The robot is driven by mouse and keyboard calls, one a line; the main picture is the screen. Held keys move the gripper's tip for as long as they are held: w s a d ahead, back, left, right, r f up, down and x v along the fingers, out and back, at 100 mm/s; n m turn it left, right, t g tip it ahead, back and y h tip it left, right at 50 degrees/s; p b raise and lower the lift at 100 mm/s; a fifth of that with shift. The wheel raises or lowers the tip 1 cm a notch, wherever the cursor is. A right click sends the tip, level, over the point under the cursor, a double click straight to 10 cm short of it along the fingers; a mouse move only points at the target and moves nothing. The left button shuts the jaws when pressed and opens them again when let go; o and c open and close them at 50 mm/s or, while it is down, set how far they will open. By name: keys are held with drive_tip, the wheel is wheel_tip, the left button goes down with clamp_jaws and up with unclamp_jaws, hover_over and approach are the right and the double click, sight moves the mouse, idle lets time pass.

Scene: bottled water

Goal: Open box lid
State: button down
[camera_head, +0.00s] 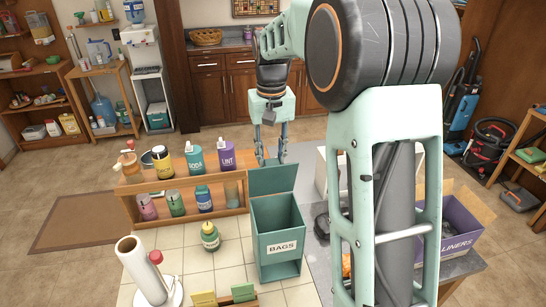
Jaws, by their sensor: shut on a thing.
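The teal box (277,232) labeled "BAGS" stands upright on the tiled counter in the middle of the view. Its lid (272,180) is raised at the back edge, roughly upright, and the top opening shows. My gripper (271,158) points down at the lid's upper edge and is shut on the lid. The exact contact at the fingertips is small and hard to make out. Part of my arm blocks the view right of the box.
A small wooden shelf (184,184) with several labeled bottles stands left of the lid. A paper towel roll (141,268) is at the front left. A purple "LINERS" box (457,232) sits at the right.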

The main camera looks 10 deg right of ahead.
drive_tip(key=shift+w+f+g+p, duration=0.25)
drive_tip(key=shift+w+g+p, duration=0.1)
drive_tip(key=shift+w+g, duration=0.45)
drive_tip(key=c, duration=1.9)
unclamp_jaws()
drive_tip(key=o, duration=0.4)
drive_tip(key=shift+w+f, duration=0.1)
drive_tip(key=shift+w, duration=0.25)
wheel_tip(320, 180, up, 12)
drive_tip(key=w, duration=0.1)
drive_tip(key=shift+a, duration=0.1)
